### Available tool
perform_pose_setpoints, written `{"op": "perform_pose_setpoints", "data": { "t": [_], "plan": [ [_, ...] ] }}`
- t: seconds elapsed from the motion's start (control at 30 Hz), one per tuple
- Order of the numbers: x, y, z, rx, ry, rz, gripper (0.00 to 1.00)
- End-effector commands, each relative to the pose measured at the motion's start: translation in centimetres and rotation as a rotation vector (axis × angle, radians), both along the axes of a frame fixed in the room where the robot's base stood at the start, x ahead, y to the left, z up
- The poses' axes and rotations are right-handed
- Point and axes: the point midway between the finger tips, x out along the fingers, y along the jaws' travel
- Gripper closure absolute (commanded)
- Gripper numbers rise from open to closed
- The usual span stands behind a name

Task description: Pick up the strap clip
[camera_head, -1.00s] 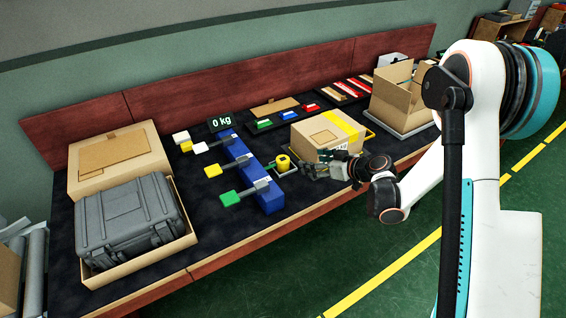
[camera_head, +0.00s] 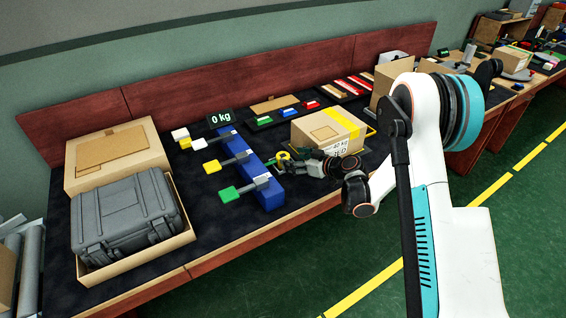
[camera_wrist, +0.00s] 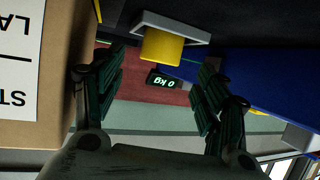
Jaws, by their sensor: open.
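A small yellow piece (camera_head: 283,156) stands on the dark bench between the blue rail and the taped carton. I cannot tell for sure whether it is the strap clip. In the wrist view, the picture is upside down, and a yellow block (camera_wrist: 162,46) sits against a light grey plate just beyond and between my fingers. My gripper (camera_head: 299,162) is open and low over the bench, close beside the yellow piece. In the wrist view its two dark fingers (camera_wrist: 158,82) are well apart with nothing between them.
A blue rail (camera_head: 268,193) with coloured levers lies left of my gripper. A taped carton (camera_head: 322,133) stands close on the right. A black display (camera_head: 220,118) reads 0 kg. A grey case (camera_head: 125,215) sits at the left. Bare dark bench lies in front.

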Motion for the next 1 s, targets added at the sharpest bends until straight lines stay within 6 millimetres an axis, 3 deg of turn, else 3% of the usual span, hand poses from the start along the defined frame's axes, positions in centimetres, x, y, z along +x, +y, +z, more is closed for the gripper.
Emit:
{"op": "perform_pose_setpoints", "data": {
  "t": [0.33, 0.6, 0.83, 1.0],
  "plan": [
    [2.7, 3.1, -1.8, -0.001, 0.000, 0.000, 0.33],
    [3.0, 3.5, -1.7, 0.000, 0.000, -0.001, 0.33],
    [3.0, 3.4, -1.7, 0.000, 0.000, -0.001, 0.83],
    [3.0, 3.4, -1.7, 0.000, 0.000, -0.001, 0.83]
  ]
}}
